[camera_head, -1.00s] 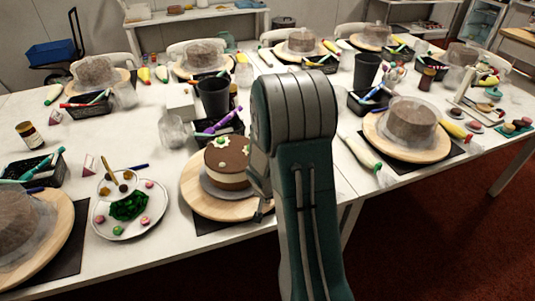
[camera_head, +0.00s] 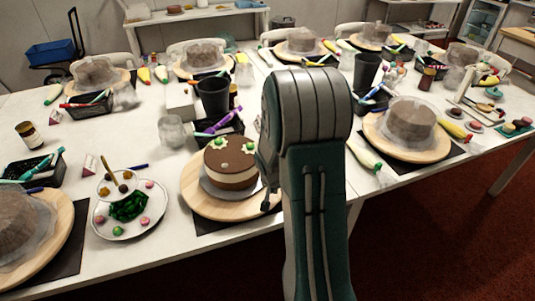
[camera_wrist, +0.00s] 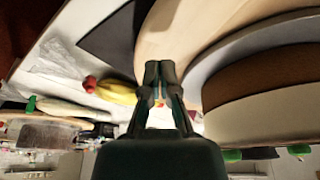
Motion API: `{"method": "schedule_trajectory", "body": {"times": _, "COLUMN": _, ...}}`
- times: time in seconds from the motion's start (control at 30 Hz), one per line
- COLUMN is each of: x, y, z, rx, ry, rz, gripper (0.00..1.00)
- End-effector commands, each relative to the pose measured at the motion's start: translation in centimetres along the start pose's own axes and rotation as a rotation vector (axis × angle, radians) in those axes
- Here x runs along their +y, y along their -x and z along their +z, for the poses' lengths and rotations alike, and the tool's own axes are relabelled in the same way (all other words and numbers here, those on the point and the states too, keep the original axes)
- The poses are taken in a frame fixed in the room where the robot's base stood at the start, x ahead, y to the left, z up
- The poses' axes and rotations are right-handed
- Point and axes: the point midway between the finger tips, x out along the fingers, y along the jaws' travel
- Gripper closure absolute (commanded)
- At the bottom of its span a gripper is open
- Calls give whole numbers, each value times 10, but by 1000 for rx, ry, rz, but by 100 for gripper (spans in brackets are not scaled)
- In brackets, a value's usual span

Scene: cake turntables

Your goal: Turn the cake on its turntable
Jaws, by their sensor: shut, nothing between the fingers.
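The round cake (camera_head: 230,165), brown on top with a pale layer and green-and-white decorations, stands on a grey board on the wooden turntable (camera_head: 196,197). In the wrist view the cake's side (camera_wrist: 262,80) fills the right, with the turntable (camera_wrist: 170,30) beside it. My gripper (camera_head: 266,203) is at the turntable's right edge, partly hidden by my arm. In the wrist view my gripper's fingers (camera_wrist: 160,70) are together, with nothing between them, overlapping the turntable's edge and apart from the cake. I cannot tell whether they touch the wood.
A plate of sweets (camera_head: 130,210) lies left of the turntable. A black cup (camera_head: 213,97), a clear glass (camera_head: 171,132) and a basket of tubes (camera_head: 220,126) stand behind. Another covered cake (camera_head: 409,124) is to the right. The table's front edge is close.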

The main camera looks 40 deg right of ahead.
Motion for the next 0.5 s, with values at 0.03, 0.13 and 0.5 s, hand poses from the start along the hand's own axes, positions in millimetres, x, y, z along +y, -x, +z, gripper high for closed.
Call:
{"method": "schedule_trajectory", "body": {"times": 0.03, "x": 0, "y": 0, "z": 0, "rx": 0, "ry": 0, "rz": 0, "gripper": 100}}
{"method": "schedule_trajectory", "body": {"times": 0.13, "x": -2, "y": 0, "z": 1, "rx": 0, "ry": 2, "rz": 0, "gripper": 100}}
{"method": "schedule_trajectory", "body": {"times": 0.5, "x": -47, "y": 18, "z": 58, "rx": 1, "ry": 8, "rz": -2, "gripper": 100}}
